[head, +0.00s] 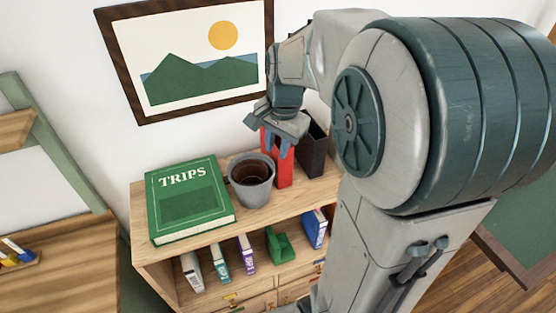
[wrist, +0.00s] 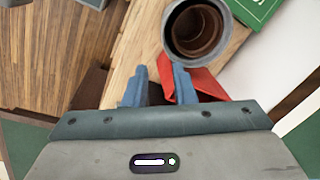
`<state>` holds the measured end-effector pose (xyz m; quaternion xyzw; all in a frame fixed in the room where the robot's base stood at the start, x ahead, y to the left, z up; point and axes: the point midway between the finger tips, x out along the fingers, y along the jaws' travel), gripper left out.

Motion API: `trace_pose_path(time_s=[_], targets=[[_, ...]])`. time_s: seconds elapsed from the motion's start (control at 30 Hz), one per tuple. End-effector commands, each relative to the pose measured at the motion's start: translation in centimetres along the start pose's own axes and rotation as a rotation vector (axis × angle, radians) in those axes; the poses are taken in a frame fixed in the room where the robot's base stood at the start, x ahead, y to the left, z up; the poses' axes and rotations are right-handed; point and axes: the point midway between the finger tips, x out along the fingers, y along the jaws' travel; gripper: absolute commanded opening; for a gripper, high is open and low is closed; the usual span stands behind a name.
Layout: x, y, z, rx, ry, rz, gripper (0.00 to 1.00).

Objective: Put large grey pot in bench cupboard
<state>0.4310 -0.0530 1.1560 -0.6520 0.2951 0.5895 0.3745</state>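The large grey pot (head: 251,197) stands upright on top of a wooden shelf unit, with dark brown inside it. It also shows at the top of the wrist view (wrist: 169,40). My gripper (head: 278,148) is above the shelf top, to the right of the pot and apart from it. In the wrist view its two blue fingers (wrist: 160,82) are spread, with no pot between them. They overlap the red object in the picture; whether they touch it cannot be told. I cannot identify a bench cupboard for certain.
A green TRIPS book (head: 188,200) lies left of the pot. A red upright object (head: 284,172) and a black one (head: 314,155) stand right of it. The shelf unit (head: 200,243) holds small books and a green object (head: 280,246) below. A framed picture (head: 190,60) hangs behind.

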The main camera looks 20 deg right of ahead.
Motion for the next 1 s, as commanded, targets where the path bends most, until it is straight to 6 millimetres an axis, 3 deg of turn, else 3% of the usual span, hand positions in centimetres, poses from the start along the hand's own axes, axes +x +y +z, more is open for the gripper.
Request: trace_pose_path(time_s=[0.23,0.5,0.6,0.67,1.0], targets=[[-2.5,3.3,5.9,-0.42,0.08,-0.048,0.24],[-2.8,7.5,10.9,-0.875,0.189,-0.056,0.24],[-2.7,8.3,11.7,-0.959,0.211,-0.05,0.21],[-2.6,8.5,12.0,-0.987,0.218,-0.049,0.08],[-2.1,8.7,12.1,-1.003,0.216,-0.045,0.08]])
